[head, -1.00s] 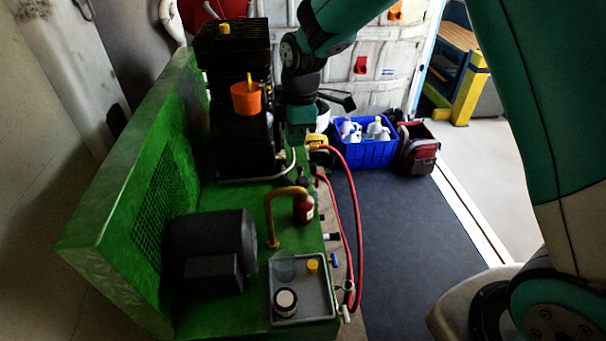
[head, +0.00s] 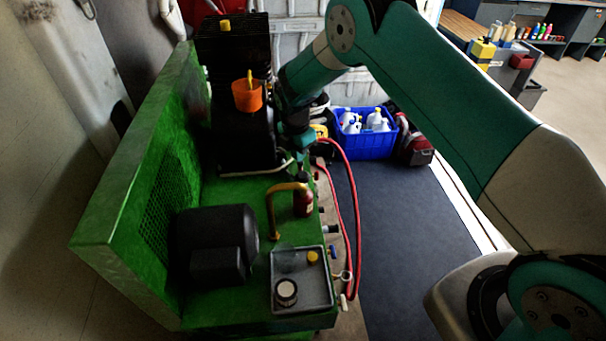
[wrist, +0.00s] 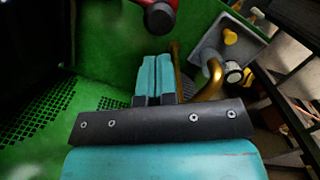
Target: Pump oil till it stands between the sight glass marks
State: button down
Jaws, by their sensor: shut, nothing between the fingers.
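An orange cup-like funnel (head: 247,95) with a yellow piece in it sits on the black machine block (head: 243,140) on the green frame. In the head view my wrist is at the block's right side, and the fingertips are hard to make out. A red, dark-ended part (wrist: 160,14) lies ahead of the fingers. I cannot make out the sight glass, its marks or the oil level.
A grey tray (head: 318,300) with a yellow cap and a round white-topped jar is at the frame's front. Red hoses (head: 350,200) loop along its right side. A dark motor (head: 216,245) stands left. A blue crate (head: 365,145) sits behind; the dark floor mat is clear.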

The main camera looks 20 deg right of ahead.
aim_at(302, 175)
jog(key=shift+w+d+f+b, duration=0.15)
jog(key=shift+f+b, duration=0.8)
jog(key=shift+f, duration=0.8)
jog(key=shift+d+f+b, duration=0.15)
jog(key=shift+f+b, duration=0.75)
jog(key=shift+f, duration=0.8)
